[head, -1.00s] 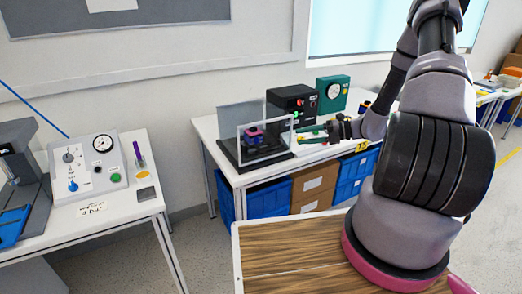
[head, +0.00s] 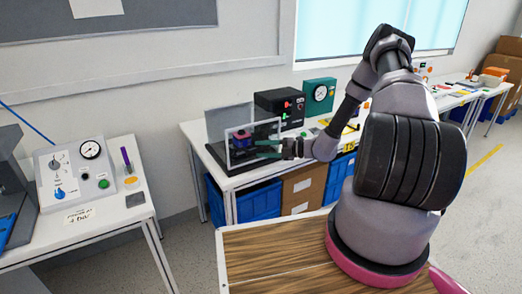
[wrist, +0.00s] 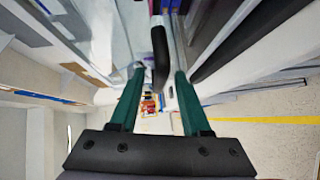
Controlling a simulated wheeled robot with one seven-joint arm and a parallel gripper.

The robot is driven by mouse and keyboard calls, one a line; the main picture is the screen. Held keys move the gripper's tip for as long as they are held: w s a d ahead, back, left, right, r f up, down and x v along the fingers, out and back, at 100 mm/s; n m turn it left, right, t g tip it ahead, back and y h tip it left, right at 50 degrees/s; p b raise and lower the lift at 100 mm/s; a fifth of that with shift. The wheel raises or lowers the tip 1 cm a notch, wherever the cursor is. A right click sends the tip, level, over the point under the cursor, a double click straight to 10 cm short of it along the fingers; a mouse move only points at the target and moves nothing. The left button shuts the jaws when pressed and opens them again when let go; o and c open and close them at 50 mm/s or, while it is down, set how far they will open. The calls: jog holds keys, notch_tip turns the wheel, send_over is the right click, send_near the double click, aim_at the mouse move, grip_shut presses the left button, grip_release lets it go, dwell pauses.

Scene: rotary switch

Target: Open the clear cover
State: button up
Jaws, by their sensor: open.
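The clear cover (head: 230,156) is an upright, pale-framed transparent panel at the front of a black-based unit on the middle bench. A dark device with a purple-pink part (head: 243,138) shows through it. My gripper (head: 261,149) is just in front of the cover at its right side, its green fingers pointing left towards it.
A black box (head: 285,104) and a green gauge box (head: 320,95) stand behind on the same bench. A left bench holds a gauge panel (head: 78,170). Blue bins (head: 259,203) and cartons are under the middle bench. A wooden top (head: 275,250) is in the foreground.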

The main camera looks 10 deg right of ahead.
jog(key=shift+w+a, duration=0.15)
jog(key=shift+a, duration=0.2)
grip_shut()
dwell(1.2)
